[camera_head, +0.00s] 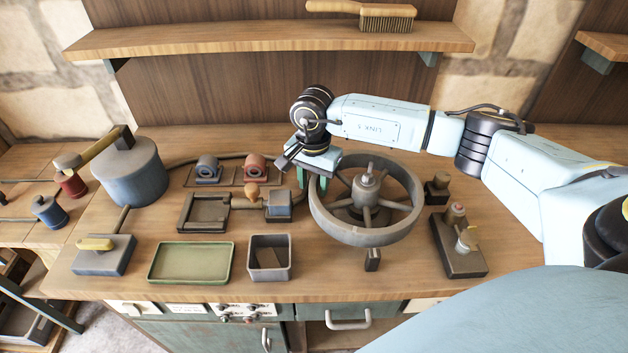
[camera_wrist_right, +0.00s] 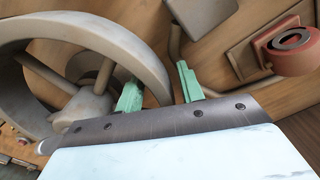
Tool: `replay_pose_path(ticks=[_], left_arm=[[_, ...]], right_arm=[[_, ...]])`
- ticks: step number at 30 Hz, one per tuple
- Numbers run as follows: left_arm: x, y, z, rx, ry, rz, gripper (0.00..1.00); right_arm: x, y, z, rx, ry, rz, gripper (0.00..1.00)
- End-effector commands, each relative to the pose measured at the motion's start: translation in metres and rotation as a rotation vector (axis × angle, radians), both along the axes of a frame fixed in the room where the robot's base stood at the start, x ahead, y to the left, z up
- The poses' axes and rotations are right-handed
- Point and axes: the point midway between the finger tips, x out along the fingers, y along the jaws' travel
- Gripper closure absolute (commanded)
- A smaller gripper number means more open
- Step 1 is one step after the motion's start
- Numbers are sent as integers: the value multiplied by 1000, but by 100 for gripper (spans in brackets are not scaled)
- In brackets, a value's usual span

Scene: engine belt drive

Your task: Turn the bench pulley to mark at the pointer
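The bench pulley, a large grey spoked wheel (camera_head: 366,236), lies flat on the workbench with a hub at its centre. It also shows in the right wrist view (camera_wrist_right: 95,37). My right gripper (camera_head: 311,180) is at the wheel's far left rim. In the right wrist view its green fingers (camera_wrist_right: 160,88) are apart, one over the inner side of the rim and one outside it, with a visible gap. A small dark block (camera_head: 372,260) stands at the wheel's front edge and may be the pointer. I cannot make out a mark on the wheel. My left gripper is not in view.
Left of the wheel are a grey open box (camera_head: 270,272), a green tray (camera_head: 190,278) and a clamp-like fixture (camera_head: 203,211). A red bearing block (camera_head: 255,167) sits behind. A dark device with a yellow lever (camera_head: 459,245) stands close on the right.

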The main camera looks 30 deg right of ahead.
Motion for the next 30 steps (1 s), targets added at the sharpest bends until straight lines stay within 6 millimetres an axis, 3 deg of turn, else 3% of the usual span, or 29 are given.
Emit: replay_pose_path(ticks=[7,11,24,30], left_arm=[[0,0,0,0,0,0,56],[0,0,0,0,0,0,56],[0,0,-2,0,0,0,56],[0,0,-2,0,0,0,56]], right_arm=[[1,-1,2,-3,-1,-1,62],[1,-1,13,-3,-4,0,62],[1,-1,106,-1,-5,0,62],[0,-1,129,-2,-1,0,62]])
